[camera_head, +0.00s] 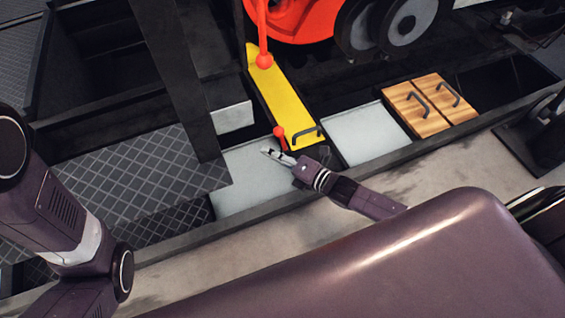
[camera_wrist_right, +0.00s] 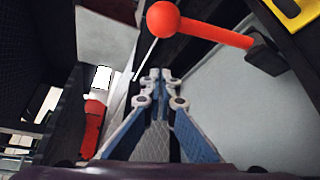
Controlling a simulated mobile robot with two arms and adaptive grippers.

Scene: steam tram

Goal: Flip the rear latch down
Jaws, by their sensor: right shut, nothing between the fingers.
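A small red ball-ended latch (camera_head: 280,134) stands at the near end of the yellow panel (camera_head: 280,90) in the head view. In the right wrist view a red ball-ended lever (camera_wrist_right: 205,30) sticks out sideways from a dark mount, above and beyond the fingertips. My right gripper (camera_head: 270,153) is shut and empty, just left of and below the small latch. In the right wrist view its fingertips (camera_wrist_right: 160,77) meet below the red ball, with a small visible gap. My left gripper is out of view.
A dark handle sits on the yellow panel's near end. A larger red lever (camera_head: 263,58) hangs at its far end, below red machinery with wheels. Pale panels lie either side; wooden lids (camera_head: 420,105) with handles lie right. A dark post (camera_head: 175,80) stands left.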

